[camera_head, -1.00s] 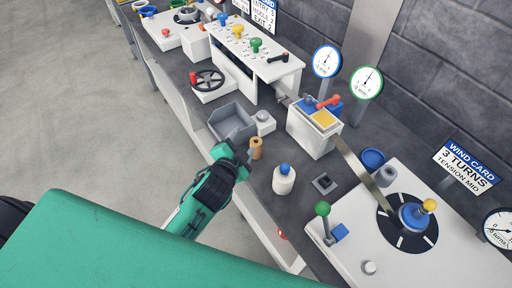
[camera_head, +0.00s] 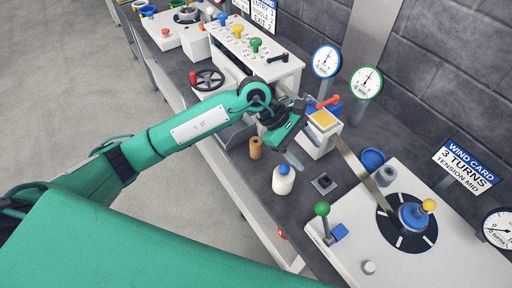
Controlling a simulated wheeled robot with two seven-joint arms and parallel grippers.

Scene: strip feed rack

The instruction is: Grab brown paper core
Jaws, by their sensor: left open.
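The brown paper core (camera_head: 256,148) stands upright on the dark bench top near its front edge, left of the white bottle. My left arm reaches in from the left, and my left gripper (camera_head: 296,152) is just right of the core, over the bench and in front of the white strip box. The gripper is open and nothing shows between its fingers. It appears apart from the core. My right gripper is not in view.
A white bottle with a blue cap (camera_head: 283,180) stands close to the gripper. The white strip box (camera_head: 318,138) is behind it. A small dark square block (camera_head: 324,184) lies to the right. The grey bin is mostly hidden behind my arm.

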